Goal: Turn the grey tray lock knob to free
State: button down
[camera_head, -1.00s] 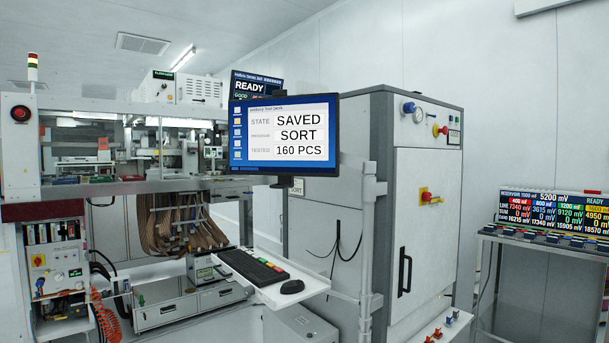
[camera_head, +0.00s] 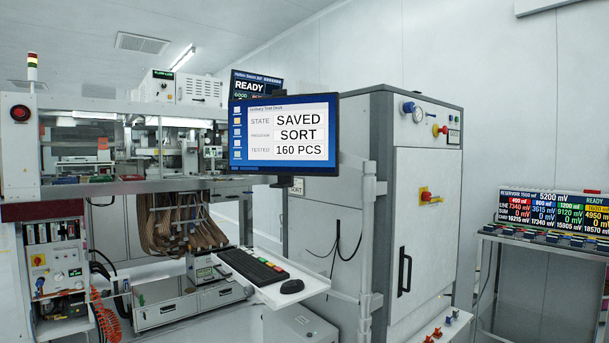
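I cannot make out a grey tray lock knob for certain in the head view. Two grey drawer fronts (camera_head: 166,311) sit low on the handler (camera_head: 100,186), at left of centre. A small boxy unit with a green display (camera_head: 204,273) stands just above them. The lower left control panel (camera_head: 40,262) carries small switches and a red knob, too small to read. My gripper is not in view.
A monitor (camera_head: 284,135) reads SAVED, SORT, 160 PCS, above a keyboard shelf (camera_head: 316,283) that juts out in front of the drawers' right side. A tall grey cabinet (camera_head: 424,215) with a red-and-yellow switch (camera_head: 429,197) stands right of it. A display cart (camera_head: 548,238) is far right.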

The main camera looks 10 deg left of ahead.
aim_at(249, 291)
jog(key=u, duration=1.4)
